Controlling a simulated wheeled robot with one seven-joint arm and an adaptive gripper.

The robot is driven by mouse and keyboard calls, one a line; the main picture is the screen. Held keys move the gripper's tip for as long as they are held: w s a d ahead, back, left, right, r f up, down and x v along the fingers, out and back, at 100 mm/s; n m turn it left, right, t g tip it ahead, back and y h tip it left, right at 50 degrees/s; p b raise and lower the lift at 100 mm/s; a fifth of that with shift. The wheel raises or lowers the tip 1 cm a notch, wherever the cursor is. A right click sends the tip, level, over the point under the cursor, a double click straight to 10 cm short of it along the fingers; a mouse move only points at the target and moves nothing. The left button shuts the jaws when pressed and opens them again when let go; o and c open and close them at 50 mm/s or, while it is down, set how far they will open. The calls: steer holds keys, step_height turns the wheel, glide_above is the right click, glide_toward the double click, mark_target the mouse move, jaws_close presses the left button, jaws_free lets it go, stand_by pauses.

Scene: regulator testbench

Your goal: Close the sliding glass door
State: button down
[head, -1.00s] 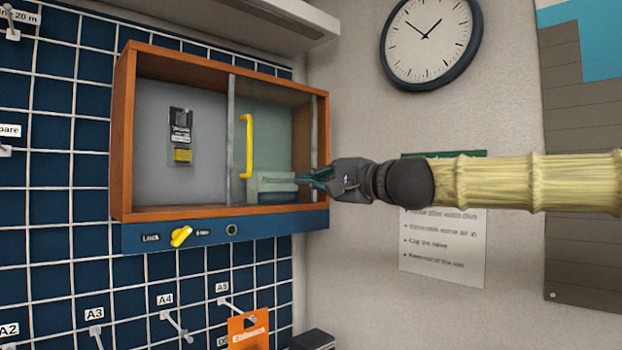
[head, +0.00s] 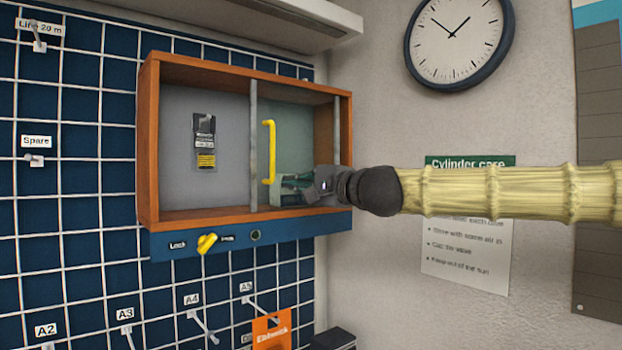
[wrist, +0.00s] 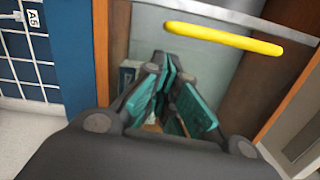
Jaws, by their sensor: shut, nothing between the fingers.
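The sliding glass door (head: 282,150) covers the right part of the orange wooden cabinet (head: 148,150). Its yellow vertical handle (head: 270,152) is near the door's left edge, beside a grey upright (head: 253,145). The left part of the cabinet is uncovered. My gripper (head: 290,183) is shut and empty, at the lower right of the cabinet front, right of the handle's lower end. In the wrist view the handle (wrist: 225,38) crosses above my teal fingertips (wrist: 172,75), apart from them. I cannot tell whether the fingers touch the glass.
A small dark packet with a yellow label (head: 205,142) hangs in the uncovered left part. A blue strip with a yellow lock knob (head: 207,243) runs below the cabinet. A pegboard grid (head: 75,240) with hooks is at left. A shelf (head: 260,20) overhangs above.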

steer(key=shift+s+a+r, duration=0.15)
steer(key=shift+s+a, duration=0.2)
steer(key=shift+a, duration=0.2)
steer(key=shift+s+a, duration=0.1)
steer(key=s+a+b, duration=0.5)
steer(key=s+a, duration=0.6)
steer(key=a, duration=0.4)
steer(key=shift+s+a, duration=0.25)
steer(key=shift+a, duration=0.15)
